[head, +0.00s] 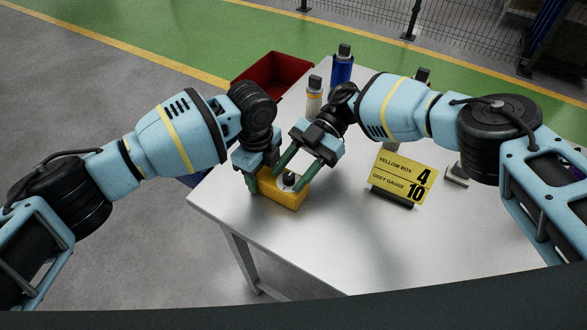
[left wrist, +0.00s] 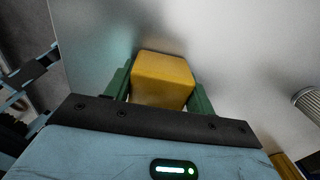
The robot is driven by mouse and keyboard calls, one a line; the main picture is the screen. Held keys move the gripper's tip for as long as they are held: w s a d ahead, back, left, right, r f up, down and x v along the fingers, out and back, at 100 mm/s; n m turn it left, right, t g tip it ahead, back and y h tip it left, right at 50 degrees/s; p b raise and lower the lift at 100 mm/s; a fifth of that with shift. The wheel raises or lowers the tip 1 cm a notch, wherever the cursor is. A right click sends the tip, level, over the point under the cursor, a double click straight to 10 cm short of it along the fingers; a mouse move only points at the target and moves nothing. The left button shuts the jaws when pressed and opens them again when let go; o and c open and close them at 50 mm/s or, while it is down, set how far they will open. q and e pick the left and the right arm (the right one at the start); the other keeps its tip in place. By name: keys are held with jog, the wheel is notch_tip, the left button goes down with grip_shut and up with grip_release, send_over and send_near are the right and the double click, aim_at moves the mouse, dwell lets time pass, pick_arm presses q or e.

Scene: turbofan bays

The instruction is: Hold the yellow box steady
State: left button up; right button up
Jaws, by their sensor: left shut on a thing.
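The yellow box (head: 285,201) sits near the left edge of the metal table. In the left wrist view the yellow box (left wrist: 163,80) is between the green fingers of my left gripper (left wrist: 162,88). My left gripper (head: 255,184) is shut on the box from its left side in the head view. My right gripper (head: 288,176) is above the box with its two green fingers apart. A small grey and dark piece (head: 289,180) shows on top of the box between those fingers. I cannot tell whether the fingers touch it.
A yellow sign (head: 402,178) reads "YELLOW BOX 4, GREY GAUGE 10". A red bin (head: 272,77) stands at the back left. A white bottle (head: 314,98) and a blue bottle (head: 342,68) stand at the back of the table (head: 330,245). The front of the table is clear.

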jog(key=shift+w+d, duration=0.1)
jog(key=v, duration=0.7)
dwell(0.5)
jog(key=shift+w+d+r, duration=0.1)
jog(key=shift+r, duration=0.05)
pick_arm(q)
jog(key=o, duration=1.3)
notch_tip(320, 180, up, 12)
